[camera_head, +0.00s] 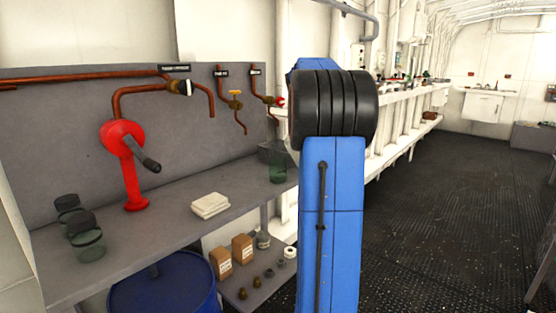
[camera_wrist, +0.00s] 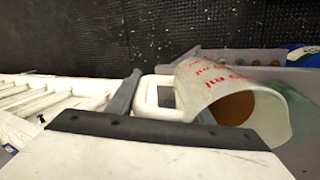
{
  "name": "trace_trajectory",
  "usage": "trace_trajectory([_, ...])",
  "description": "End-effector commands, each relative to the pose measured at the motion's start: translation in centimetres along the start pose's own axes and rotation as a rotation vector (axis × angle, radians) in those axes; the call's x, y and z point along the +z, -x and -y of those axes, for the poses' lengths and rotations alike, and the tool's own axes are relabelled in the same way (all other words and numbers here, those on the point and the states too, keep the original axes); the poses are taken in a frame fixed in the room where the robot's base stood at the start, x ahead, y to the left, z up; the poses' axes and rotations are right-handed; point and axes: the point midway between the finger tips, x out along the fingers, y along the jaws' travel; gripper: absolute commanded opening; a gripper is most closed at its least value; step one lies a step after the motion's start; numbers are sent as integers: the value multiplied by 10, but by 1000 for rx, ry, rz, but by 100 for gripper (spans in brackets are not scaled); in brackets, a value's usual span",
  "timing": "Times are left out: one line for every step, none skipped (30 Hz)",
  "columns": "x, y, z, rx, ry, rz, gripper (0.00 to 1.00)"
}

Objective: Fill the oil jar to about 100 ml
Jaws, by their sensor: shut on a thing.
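My gripper (camera_wrist: 158,112) is shut on the handle of a white measuring jug (camera_wrist: 190,85) with red markings. The jug is tilted in the wrist view, and a brown liquid (camera_wrist: 235,108) shows inside its mouth. A greenish glass edge (camera_wrist: 302,112) shows beside the jug, mostly hidden by it. In the head view an open green glass jar (camera_head: 278,168) stands at the right end of the bench, beside my arm. My arm hides the gripper and the jug there. The liquid level in the jar cannot be read.
The grey bench (camera_head: 165,218) carries a red hand pump (camera_head: 127,165), a folded cloth (camera_head: 210,205) and dark-lidded jars (camera_head: 87,240). Copper pipes with taps (camera_head: 235,102) hang above. A blue drum (camera_head: 165,292) and a lower shelf with boxes (camera_head: 242,248) are below. The deck (camera_head: 440,200) at right is clear.

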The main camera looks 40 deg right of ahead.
Motion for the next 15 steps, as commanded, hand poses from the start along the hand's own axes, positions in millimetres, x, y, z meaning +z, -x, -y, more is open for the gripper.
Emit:
trace_trajectory([0, 4, 2, 25, 3, -3, 20])
trace_trajectory([0, 5, 3, 40, 3, -2, 20])
trace_trajectory([0, 8, 4, 60, 3, -2, 20])
trace_trajectory([0, 9, 4, 75, 4, -2, 20])
trace_trajectory([0, 10, 5, 89, 3, -3, 20])
trace_trajectory([0, 13, 6, 108, 4, -2, 20])
trace_trajectory([0, 15, 6, 117, 3, -2, 20])
trace_trajectory([0, 16, 5, 122, 2, -2, 20])
trace_trajectory([0, 16, 5, 123, 1, -1, 20])
trace_trajectory([0, 17, 5, 126, 1, -1, 20])
trace_trajectory([0, 17, 5, 127, 1, -1, 20])
trace_trajectory([0, 18, 5, 130, 1, -1, 20])
trace_trajectory([0, 18, 5, 133, 1, -1, 20])
trace_trajectory([0, 19, 5, 135, 1, -2, 20])
trace_trajectory([0, 20, 5, 138, 1, -2, 20])
